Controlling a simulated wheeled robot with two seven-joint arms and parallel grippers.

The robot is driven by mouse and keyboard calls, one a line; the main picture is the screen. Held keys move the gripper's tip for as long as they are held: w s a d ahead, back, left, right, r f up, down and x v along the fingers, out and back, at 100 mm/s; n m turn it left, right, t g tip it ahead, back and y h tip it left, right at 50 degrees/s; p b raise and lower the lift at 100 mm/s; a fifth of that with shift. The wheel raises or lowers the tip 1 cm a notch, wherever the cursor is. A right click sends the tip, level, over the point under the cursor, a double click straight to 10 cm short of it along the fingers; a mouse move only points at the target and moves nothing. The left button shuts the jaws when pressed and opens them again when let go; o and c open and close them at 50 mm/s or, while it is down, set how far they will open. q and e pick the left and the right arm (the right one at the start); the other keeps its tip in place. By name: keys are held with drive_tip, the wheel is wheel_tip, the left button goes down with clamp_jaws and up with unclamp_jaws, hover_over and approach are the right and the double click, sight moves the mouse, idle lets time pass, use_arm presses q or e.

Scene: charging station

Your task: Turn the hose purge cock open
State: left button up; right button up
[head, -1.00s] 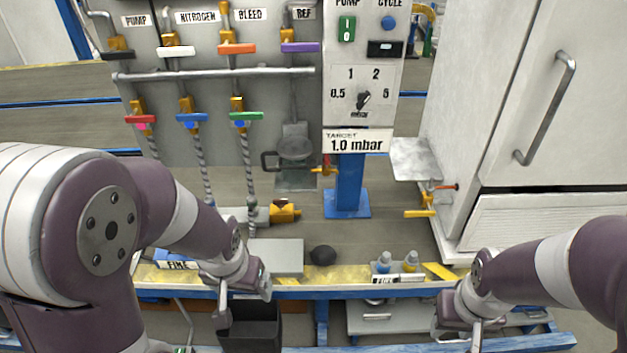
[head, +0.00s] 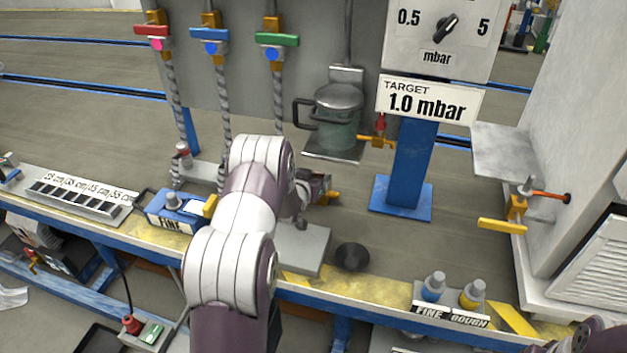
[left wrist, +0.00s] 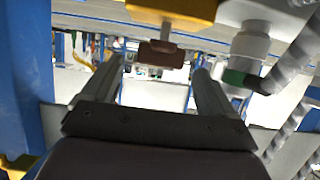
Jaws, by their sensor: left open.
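A yellow valve body (left wrist: 180,8) with a brown handle (left wrist: 162,52) shows at the top of the left wrist view; I take it for the hose purge cock. My left gripper (left wrist: 161,78) is open, its two fingers pointing at the handle, one to each side of it in the picture. Contact cannot be told. In the head view my left gripper (head: 318,187) is over the bench by the hoses and hides most of the valve; a yellow end (head: 333,197) shows beside it. My right gripper is out of view.
Braided hoses (head: 225,120) hang left of my left arm, under coloured handles. A glass pot (head: 338,115) on a bracket is behind the gripper. A grey plate (head: 303,248), a dark knob (head: 352,256) and two small bottles (head: 434,287) are on the bench edge.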

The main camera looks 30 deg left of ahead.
use_arm(q)
drive_tip(key=shift+x, duration=1.4)
drive_tip(key=shift+r, duration=0.1)
drive_tip(key=c, duration=1.1)
drive_tip(key=shift+o, duration=0.2)
